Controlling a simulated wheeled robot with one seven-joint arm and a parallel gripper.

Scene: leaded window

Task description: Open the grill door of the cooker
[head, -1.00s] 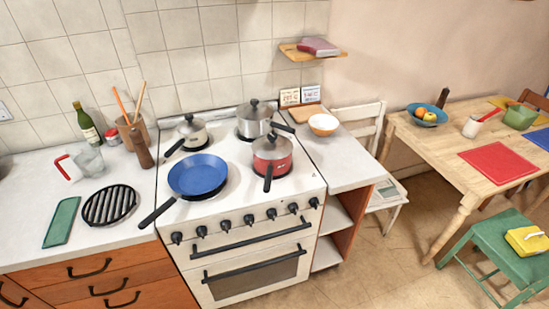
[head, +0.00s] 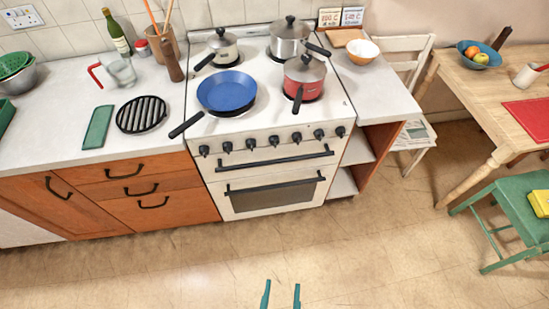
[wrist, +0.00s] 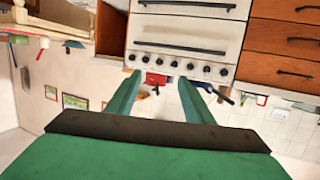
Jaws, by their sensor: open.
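The white cooker (head: 199,120) stands against the tiled wall. Its grill door (head: 262,171) is the narrow panel below the row of black knobs, shut, with a long black bar handle (head: 288,159). The oven door (head: 275,197) below it is also shut. In the wrist view the cooker appears upside down, with the grill door (wrist: 185,29) and its handle (wrist: 180,48) in sight. My gripper (head: 282,287) is open and empty, out over the floor in front of the cooker, well apart from the handle. Its green fingers (wrist: 159,78) spread below the knobs in the wrist view.
Orange drawers (head: 135,186) flank the cooker at left. A green stool (head: 510,215) stands at right. The floor ahead is clear.

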